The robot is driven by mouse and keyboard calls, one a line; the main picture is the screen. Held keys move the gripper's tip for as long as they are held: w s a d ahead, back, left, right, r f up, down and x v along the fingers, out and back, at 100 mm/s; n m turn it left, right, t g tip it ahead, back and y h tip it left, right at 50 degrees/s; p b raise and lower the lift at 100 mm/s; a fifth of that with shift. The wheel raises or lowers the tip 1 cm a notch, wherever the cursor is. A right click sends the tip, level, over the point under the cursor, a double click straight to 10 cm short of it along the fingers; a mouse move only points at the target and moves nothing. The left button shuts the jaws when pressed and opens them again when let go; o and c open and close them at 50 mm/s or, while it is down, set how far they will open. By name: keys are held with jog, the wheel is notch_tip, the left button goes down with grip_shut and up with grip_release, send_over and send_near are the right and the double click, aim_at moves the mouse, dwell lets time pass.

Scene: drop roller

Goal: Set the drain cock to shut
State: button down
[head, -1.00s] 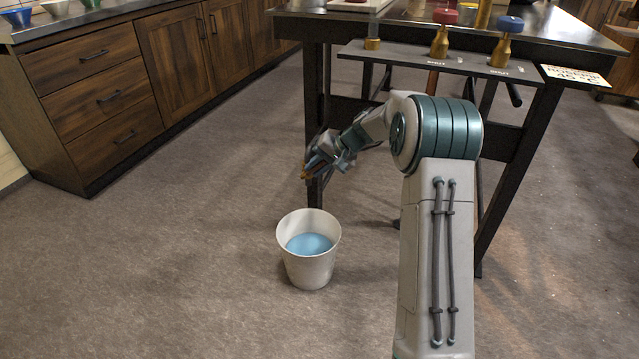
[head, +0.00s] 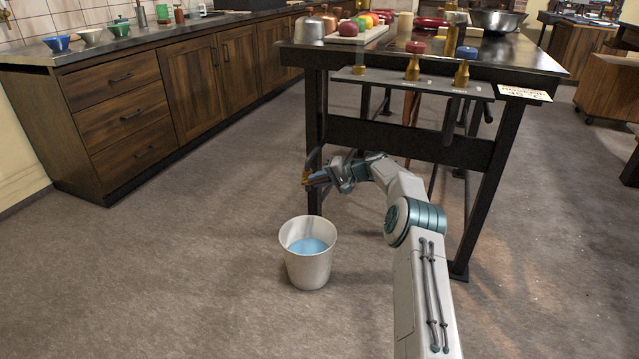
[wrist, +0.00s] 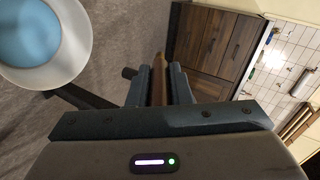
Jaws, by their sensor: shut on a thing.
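My gripper (head: 318,178) is at the left front table leg, above and behind a white bucket (head: 307,268) holding blue liquid. It is shut on a narrow orange-brown piece (wrist: 159,88), which shows between the fingers in the wrist view. Its tip also shows at the gripper's end in the head view (head: 306,178). I cannot tell whether this piece is the drain cock's handle. Brass valves stand on the table's front ledge, one with a red knob (head: 414,59) and one with a blue knob (head: 464,66). No cock is clearly recognisable at the gripper.
The dark table (head: 400,133) stands behind my arm; a card (head: 525,93) hangs at its right edge. Fruit, copper pots and a steel bowl (head: 497,20) are on top. Wooden cabinets (head: 180,85) line the left. The floor around the bucket is clear.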

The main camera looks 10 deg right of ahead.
jog(key=f+y+b, duration=0.1)
jog(key=f+t+y+b, duration=0.1)
jog(key=y+b, duration=0.1)
jog(key=f+t+y+b, duration=0.1)
jog(key=b, duration=0.1)
jog(key=shift+s+d+y, duration=0.15)
jog(key=shift+s+y, duration=0.1)
jog(key=shift+y, duration=0.15)
jog(key=shift+f, duration=0.15)
dwell(0.4)
jog(key=c, duration=1.3)
grip_release()
jog(key=shift+d+t, duration=0.1)
jog(key=shift+t, duration=0.3)
jog(key=shift+d, duration=0.15)
